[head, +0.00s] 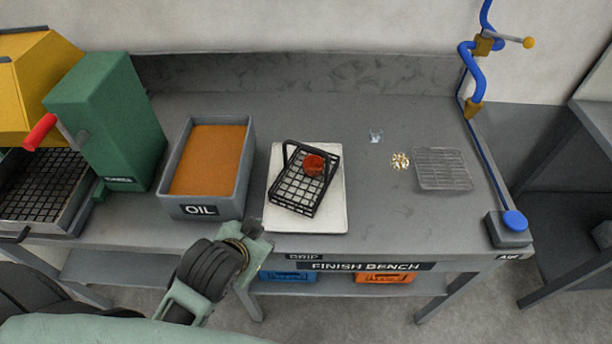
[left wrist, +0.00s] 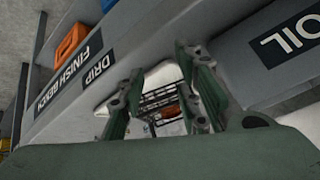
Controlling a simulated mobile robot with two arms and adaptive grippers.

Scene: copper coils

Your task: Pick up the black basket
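The black basket (head: 304,185) is a wire-mesh basket with a raised handle, standing tilted in angle on a white drip tray (head: 333,218) on the bench. A reddish-brown round piece (head: 314,165) sits in it. My left gripper (head: 256,236) is in front of the bench's front edge, left of and nearer than the tray, apart from the basket. In the left wrist view its two fingers (left wrist: 160,100) are spread with nothing between them, and part of the basket (left wrist: 158,98) shows beyond. My right gripper is not in view.
A grey bin labelled OIL (head: 198,205) with orange-brown contents stands left of the tray. A green machine (head: 108,120) is further left. A wire rack (head: 442,169), a small brass pile (head: 400,161) and a clear piece (head: 376,135) lie right. A blue hose post (head: 508,228) stands at the right end.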

